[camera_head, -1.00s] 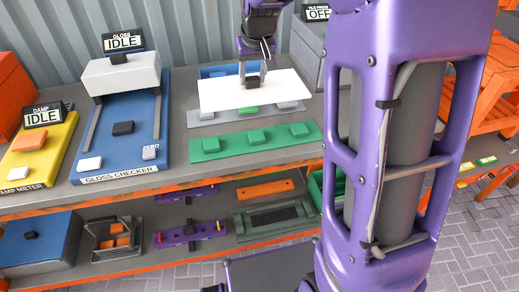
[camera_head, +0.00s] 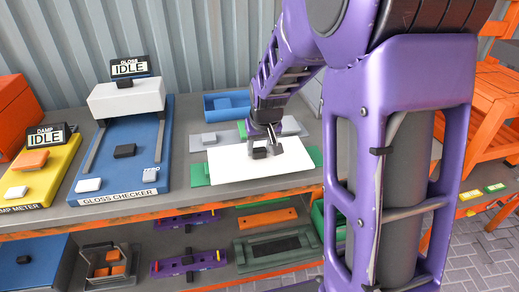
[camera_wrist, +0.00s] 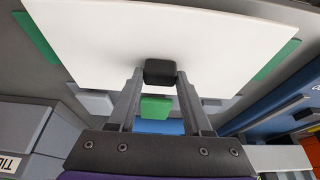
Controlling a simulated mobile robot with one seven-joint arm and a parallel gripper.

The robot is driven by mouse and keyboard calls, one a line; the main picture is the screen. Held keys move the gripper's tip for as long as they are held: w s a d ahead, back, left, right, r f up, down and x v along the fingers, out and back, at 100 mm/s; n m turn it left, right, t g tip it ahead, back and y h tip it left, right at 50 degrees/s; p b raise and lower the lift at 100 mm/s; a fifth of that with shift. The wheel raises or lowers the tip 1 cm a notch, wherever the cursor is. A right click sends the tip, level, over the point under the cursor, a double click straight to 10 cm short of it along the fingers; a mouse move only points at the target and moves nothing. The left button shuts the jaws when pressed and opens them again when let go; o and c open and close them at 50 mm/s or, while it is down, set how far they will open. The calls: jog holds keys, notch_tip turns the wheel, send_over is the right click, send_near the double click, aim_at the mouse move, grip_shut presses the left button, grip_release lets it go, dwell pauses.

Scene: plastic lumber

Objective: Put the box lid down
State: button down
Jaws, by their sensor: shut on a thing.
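The box lid is a flat white panel (camera_head: 232,167) with a small black knob (camera_head: 260,153) on top. In the head view it lies roughly level over the green board (camera_head: 199,175) at the bench's front right. My gripper (camera_head: 268,146) is shut on the knob. In the wrist view, the fingers (camera_wrist: 160,76) close on both sides of the black knob (camera_wrist: 160,68), and the white panel (camera_wrist: 190,30) fills the top. Green shows past both sides of the panel. I cannot tell whether the panel touches the green board. An open blue box (camera_head: 228,106) stands behind.
A grey board (camera_head: 226,138) with blocks lies behind the panel. The blue gloss checker (camera_head: 130,150) stands to the left, with the yellow damp meter (camera_head: 45,168) beyond it. Purple and orange parts sit on the lower shelf. My arm hides the bench's right end.

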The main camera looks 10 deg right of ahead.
jog(key=shift+f, duration=0.15)
jog(key=shift+c, duration=1.7)
grip_release()
jog(key=shift+r, duration=0.3)
jog(key=p+v, duration=0.2)
jog(key=v, duration=1)
